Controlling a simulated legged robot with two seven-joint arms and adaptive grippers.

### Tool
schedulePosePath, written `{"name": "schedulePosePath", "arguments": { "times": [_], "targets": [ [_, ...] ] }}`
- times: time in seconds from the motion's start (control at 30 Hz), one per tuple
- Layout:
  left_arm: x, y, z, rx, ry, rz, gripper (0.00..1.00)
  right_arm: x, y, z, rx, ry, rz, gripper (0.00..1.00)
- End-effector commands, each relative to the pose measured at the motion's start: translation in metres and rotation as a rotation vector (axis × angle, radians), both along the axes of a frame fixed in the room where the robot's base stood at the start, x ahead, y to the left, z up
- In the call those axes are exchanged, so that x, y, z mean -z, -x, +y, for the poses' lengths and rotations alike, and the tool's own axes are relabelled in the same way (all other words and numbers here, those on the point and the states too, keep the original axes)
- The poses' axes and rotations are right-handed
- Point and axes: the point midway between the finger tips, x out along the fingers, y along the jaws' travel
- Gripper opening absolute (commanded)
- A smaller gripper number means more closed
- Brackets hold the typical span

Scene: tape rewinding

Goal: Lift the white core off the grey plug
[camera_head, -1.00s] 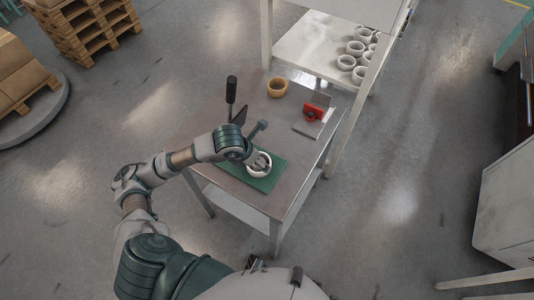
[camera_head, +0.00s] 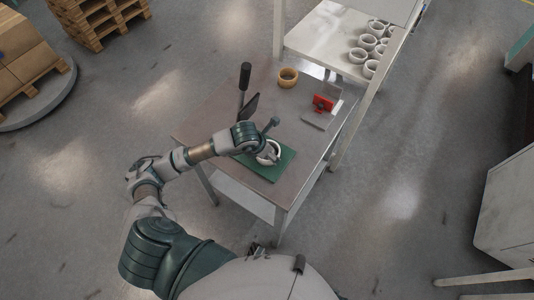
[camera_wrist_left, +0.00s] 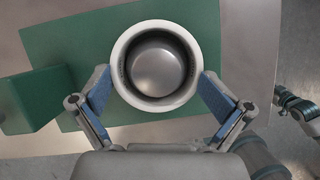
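The white core (camera_head: 276,149) is a short ring on the green mat (camera_head: 266,172) at the table's near part. In the left wrist view the core (camera_wrist_left: 122,85) is seen from above, around the round grey plug (camera_wrist_left: 157,72), which shows inside its opening. My left gripper (camera_wrist_left: 157,78) has its two blue-padded fingers on either side of the core, with the tips close against its outer wall. Whether they press on it I cannot tell. In the head view my left wrist partly hides the core. A small pronged part (camera_head: 257,250) near my body may be my right gripper; its fingers are unclear.
A tan ring (camera_head: 288,78), a black-handled upright tool (camera_head: 244,78) and a red item (camera_head: 322,103) stand farther back on the table (camera_head: 215,115). Several white rings (camera_head: 367,42) lie on a shelf behind. In the wrist view, a green upright block (camera_wrist_left: 40,98) stands left of the core.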

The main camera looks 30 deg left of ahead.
Motion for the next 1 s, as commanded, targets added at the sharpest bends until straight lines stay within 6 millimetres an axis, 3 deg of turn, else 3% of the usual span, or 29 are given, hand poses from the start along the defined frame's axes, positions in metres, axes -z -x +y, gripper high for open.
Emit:
{"name": "schedulePosePath", "arguments": {
  "times": [0.03,0.23,0.47,0.53,0.63,0.67,0.8,1.0],
  "targets": [
    [0.01,0.003,0.0,0.002,-0.006,0.018,0.65,0.002,0.0,-0.001,0.001,0.001,0.001,0.4],
    [0.011,0.003,0.001,0.002,-0.01,0.022,0.65,0.003,0.003,0.008,0.001,-0.01,0.008,0.4],
    [-0.001,0.003,0.002,0.001,-0.012,0.02,0.65,0.004,0.004,0.008,0.0,-0.011,0.009,0.4],
    [-0.011,0.003,0.002,0.001,-0.011,0.016,0.57,0.004,0.005,0.008,0.0,-0.011,0.009,0.4],
    [-0.03,0.001,0.001,0.0,-0.009,0.009,0.29,0.005,0.007,0.008,-0.001,-0.01,0.009,0.4],
    [-0.037,0.001,0.001,0.0,-0.008,0.008,0.03,0.005,0.007,0.008,0.0,-0.009,0.009,0.4],
    [-0.065,0.003,-0.001,0.005,-0.003,0.009,0.0,0.007,0.01,0.007,-0.001,-0.009,0.01,0.4],
    [-0.063,0.041,0.01,0.003,-0.011,0.014,0.0,0.001,-0.001,0.007,0.001,-0.014,0.002,0.4]
  ]
}}
